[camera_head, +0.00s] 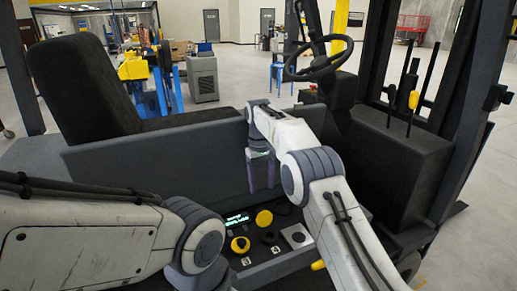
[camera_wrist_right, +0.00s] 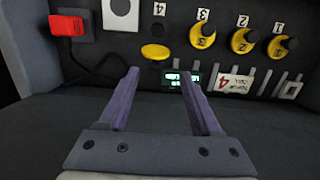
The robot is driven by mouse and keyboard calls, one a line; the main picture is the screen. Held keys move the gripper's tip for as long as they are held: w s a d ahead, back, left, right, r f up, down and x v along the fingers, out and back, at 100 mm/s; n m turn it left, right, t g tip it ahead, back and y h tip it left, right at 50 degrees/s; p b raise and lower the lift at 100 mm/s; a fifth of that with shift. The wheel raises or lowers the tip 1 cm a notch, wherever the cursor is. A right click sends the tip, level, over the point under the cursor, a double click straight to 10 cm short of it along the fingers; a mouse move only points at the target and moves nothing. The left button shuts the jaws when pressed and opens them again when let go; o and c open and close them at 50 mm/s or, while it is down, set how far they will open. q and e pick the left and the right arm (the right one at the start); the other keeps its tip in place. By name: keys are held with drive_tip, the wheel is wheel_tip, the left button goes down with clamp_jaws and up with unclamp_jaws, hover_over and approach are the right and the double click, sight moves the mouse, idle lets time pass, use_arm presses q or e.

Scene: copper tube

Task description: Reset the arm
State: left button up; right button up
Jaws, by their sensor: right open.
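My right gripper (camera_head: 262,186) points down over the control panel in the head view. In the right wrist view its two purple fingers (camera_wrist_right: 158,74) are apart with nothing between them. Beyond the fingertips are a round yellow button (camera_wrist_right: 155,52) and a lit green display (camera_wrist_right: 182,78). Yellow-and-black knobs labelled 3 (camera_wrist_right: 203,36), 2 (camera_wrist_right: 244,41) and 1 (camera_wrist_right: 282,47) sit to the right. In the head view the panel shows the display (camera_head: 237,220) and a yellow round control (camera_head: 264,218). My left arm comes in at the lower left; its gripper is out of view.
A red plug (camera_wrist_right: 66,25) with a black cable and a white plate (camera_wrist_right: 120,14) are at the panel's left. A tag marked 4 (camera_wrist_right: 235,84) is near small slots. A black seat (camera_head: 85,90), steering wheel (camera_head: 318,58) and levers (camera_head: 410,90) surround the panel.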

drive_tip(key=s+a+r+n+t+b, duration=0.1)
drive_tip(key=s+a+r+b, duration=0.15)
drive_tip(key=s, duration=0.75)
drive_tip(key=s+a+r+n+b, duration=0.1)
drive_tip(key=s+a+r+b, duration=0.15)
drive_tip(key=s, duration=0.85)
drive_tip(key=s+d+f, duration=0.2)
drive_tip(key=s+f, duration=0.1)
drive_tip(key=s, duration=0.3)
drive_tip(key=s+d+f+y+b, duration=0.1)
drive_tip(key=s+d+f, duration=0.1)
drive_tip(key=s, duration=0.5)
drive_tip(key=s+d+f, duration=0.2)
drive_tip(key=s+f, duration=0.1)
drive_tip(key=s, duration=0.4)
drive_tip(key=shift+s+d+f+n+b, duration=0.25)
drive_tip(key=shift+d+f+n+b, duration=0.05)
drive_tip(key=shift+d+b, duration=0.05)
